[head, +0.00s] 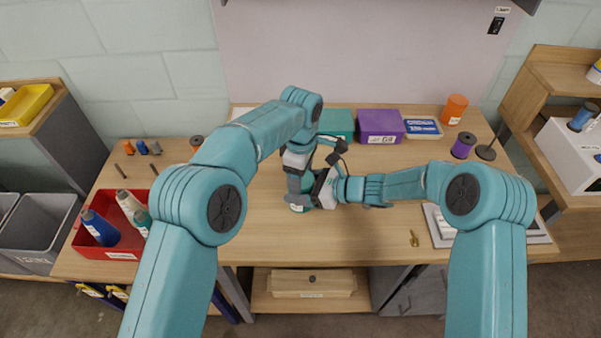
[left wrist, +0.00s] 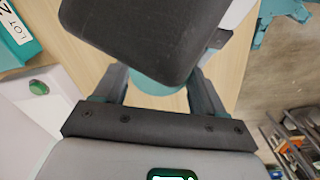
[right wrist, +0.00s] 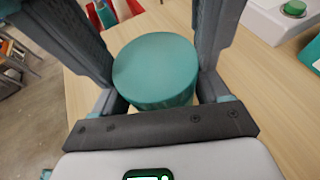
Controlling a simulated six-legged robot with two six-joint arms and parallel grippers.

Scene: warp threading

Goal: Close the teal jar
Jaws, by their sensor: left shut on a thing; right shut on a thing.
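The teal jar (head: 297,208) stands at the middle of the table, a white label low on its side, mostly hidden by my grippers. Its round teal lid (right wrist: 155,68) shows from above in the right wrist view and appears to sit on the jar, though the seam is hidden. My left gripper (head: 296,190) comes down from above, its fingers seemingly shut on the lid, whose edge shows in the left wrist view (left wrist: 155,87). My right gripper (head: 309,193) reaches in from the right, shut low around the jar. The two grippers are very close together.
A teal box (head: 337,122) and a purple box (head: 381,125) stand behind. A red tray (head: 92,250) with spools is at the left. A white tray (head: 438,238) lies at the right, near a small brass piece (head: 414,239). The front middle is clear.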

